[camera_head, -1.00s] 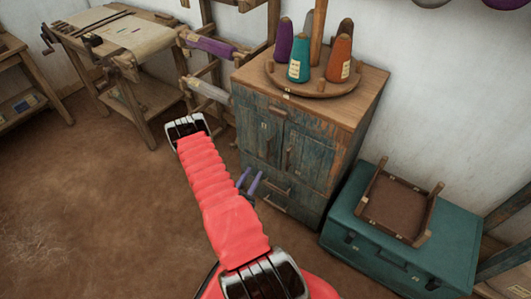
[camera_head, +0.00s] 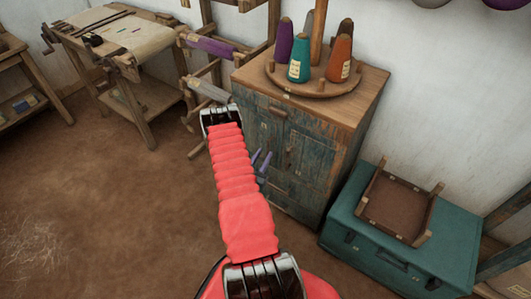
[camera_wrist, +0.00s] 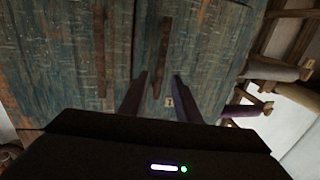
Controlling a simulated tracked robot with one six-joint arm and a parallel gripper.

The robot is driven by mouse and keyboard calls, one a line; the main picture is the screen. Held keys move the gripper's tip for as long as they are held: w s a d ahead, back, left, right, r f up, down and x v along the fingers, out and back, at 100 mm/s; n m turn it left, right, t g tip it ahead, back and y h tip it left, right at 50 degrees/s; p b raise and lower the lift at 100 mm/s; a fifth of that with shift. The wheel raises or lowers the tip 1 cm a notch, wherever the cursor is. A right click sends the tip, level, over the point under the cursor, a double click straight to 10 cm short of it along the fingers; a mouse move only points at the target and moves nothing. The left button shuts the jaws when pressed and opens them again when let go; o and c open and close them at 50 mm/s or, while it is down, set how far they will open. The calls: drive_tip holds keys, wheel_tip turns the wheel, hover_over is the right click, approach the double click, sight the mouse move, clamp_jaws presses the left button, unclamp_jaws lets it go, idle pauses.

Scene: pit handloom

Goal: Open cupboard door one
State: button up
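The blue-green weathered cupboard (camera_head: 325,150) has two upper doors with upright wooden handles, both shut. The left door (camera_head: 262,128) is partly hidden behind my arm; its small tag is too small to read in the head view. The right door's handle (camera_head: 289,155) is clear. My gripper (camera_head: 262,160) is in front of the left door, fingers apart. In the wrist view, my gripper (camera_wrist: 160,76) is open, its fingers on either side of the near door's handle (camera_wrist: 163,52), with no visible grip on it. The other handle (camera_wrist: 100,50) is further left.
Yarn cones, including a teal one (camera_head: 300,58), stand on a round wooden tray (camera_head: 312,90) on the cupboard top. A teal trunk (camera_head: 375,262) with an upturned stool (camera_head: 395,205) is at the right. A rack with yarn rolls (camera_head: 208,46) stands left. The floor at left is clear.

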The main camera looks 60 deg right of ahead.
drive_tip(key=shift+d, duration=1.4)
clamp_jaws()
